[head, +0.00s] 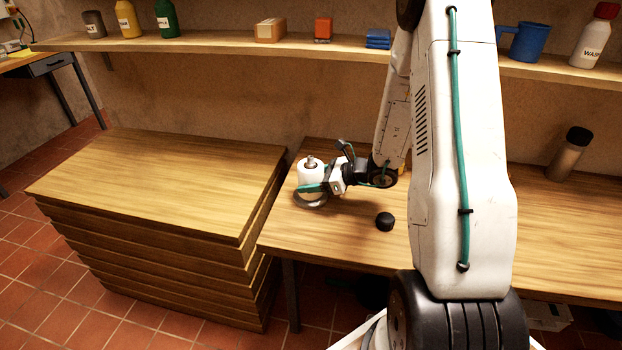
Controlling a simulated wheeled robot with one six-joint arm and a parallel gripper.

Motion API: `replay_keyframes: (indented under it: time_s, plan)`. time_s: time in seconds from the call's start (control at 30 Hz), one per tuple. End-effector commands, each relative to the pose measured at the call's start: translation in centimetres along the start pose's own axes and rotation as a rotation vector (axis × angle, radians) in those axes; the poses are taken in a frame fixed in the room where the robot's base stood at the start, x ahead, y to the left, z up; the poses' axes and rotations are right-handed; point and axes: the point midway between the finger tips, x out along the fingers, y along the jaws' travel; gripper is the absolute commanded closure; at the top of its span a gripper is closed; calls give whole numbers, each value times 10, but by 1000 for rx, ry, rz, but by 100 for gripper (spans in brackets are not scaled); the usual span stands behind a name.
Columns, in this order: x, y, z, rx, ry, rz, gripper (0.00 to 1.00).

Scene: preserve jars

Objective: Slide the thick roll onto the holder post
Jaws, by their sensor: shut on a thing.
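The thick white roll (310,174) is upright near the left end of the workbench. The grey tip of the holder post (311,161) shows out of the top of the roll, so the roll appears to be around the post. The round grey base (309,202) of the holder shows below the roll on the bench. My gripper (312,187) reaches in from the right, with its teal fingers shut on the lower part of the roll. The fingers hide the roll's bottom edge, and I cannot tell whether it touches the base.
A small black round object (385,221) lies on the bench right of the holder. A stack of wooden boards (155,180) stands to the left. A bottle (569,153) stands at the back right. A shelf (225,43) with several items runs along the wall.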

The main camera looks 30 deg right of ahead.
Motion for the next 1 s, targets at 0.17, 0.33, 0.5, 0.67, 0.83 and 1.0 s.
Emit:
replay_keyframes:
  time_s: [0.17, 0.33, 0.5, 0.67, 0.83, 1.0]
  plan:
    - [0, 0, 0, 0, 0, 0, 51]
    - [1, 0, -2, 0, 0, 0, 23]
    - [1, 0, -2, 0, 0, 0, 9]
    - [0, 0, -2, 0, 0, 0, 9]
    - [-16, -2, -2, 0, -1, -4, 9]
    - [-47, -1, -2, 0, 0, -5, 9]
